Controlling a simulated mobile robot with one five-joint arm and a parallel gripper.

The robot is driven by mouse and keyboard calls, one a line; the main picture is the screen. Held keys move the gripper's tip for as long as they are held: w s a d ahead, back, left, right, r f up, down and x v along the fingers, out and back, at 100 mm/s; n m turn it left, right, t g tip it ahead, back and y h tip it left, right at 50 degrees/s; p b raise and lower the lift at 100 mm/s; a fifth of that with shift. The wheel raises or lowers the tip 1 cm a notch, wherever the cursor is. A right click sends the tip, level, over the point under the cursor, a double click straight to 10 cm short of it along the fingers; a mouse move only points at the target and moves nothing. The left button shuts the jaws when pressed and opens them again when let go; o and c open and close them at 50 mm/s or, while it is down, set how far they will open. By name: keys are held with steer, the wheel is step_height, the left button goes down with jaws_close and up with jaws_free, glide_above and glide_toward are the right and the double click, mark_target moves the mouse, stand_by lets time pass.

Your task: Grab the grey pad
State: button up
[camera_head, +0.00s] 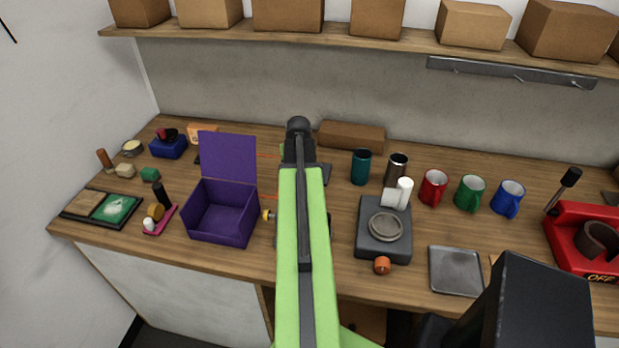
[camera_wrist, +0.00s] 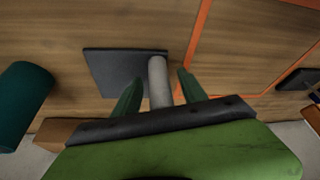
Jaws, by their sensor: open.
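A flat dark grey pad (camera_wrist: 112,72) lies on the wooden worktop in the wrist view. A light grey upright cylinder (camera_wrist: 158,78) shows at the pad's right edge; whether it is joined to the pad I cannot tell. My gripper (camera_wrist: 159,76) is open, with one green finger on each side of the cylinder in the picture. No contact shows, and the height gap is unclear. In the head view a corner of the dark pad (camera_head: 325,174) shows right of my green arm, which hides the rest and my fingers.
A purple open box (camera_head: 222,212) stands left of my arm. Orange lines (camera_wrist: 199,35) mark the worktop. A grey scale (camera_head: 384,240) stands right.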

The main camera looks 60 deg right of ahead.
steer(key=shift+r, duration=0.15)
jaws_close()
